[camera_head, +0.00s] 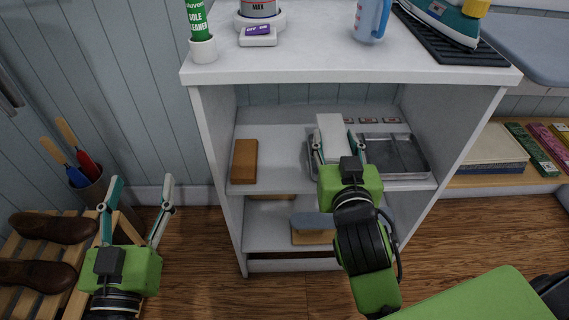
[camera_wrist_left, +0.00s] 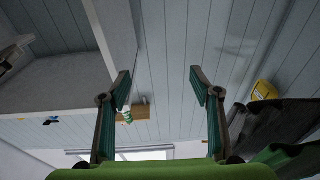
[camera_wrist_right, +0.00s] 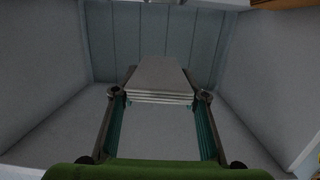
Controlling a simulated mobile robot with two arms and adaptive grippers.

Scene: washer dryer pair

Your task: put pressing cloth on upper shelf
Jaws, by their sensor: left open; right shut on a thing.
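The pressing cloth (camera_head: 331,132) is a white folded stack, inside the cabinet at the upper shelf (camera_head: 281,170). My right gripper (camera_head: 335,148) is shut on it, one finger on each side. In the right wrist view the cloth (camera_wrist_right: 160,78) shows its folded layers between the fingers and points toward the back panel. In the head view it overlaps the left end of a metal tray (camera_head: 423,172); I cannot tell whether it touches the shelf or tray. My left gripper (camera_head: 140,190) is open and empty, left of the cabinet.
A brown block (camera_head: 244,161) stands at the upper shelf's left, with bare shelf between it and the cloth. The lower shelf holds a board with a grey-blue item (camera_head: 312,220). The countertop (camera_head: 300,66) overhangs the opening. Shoes (camera_head: 52,228) and a tool pot (camera_head: 98,190) are left.

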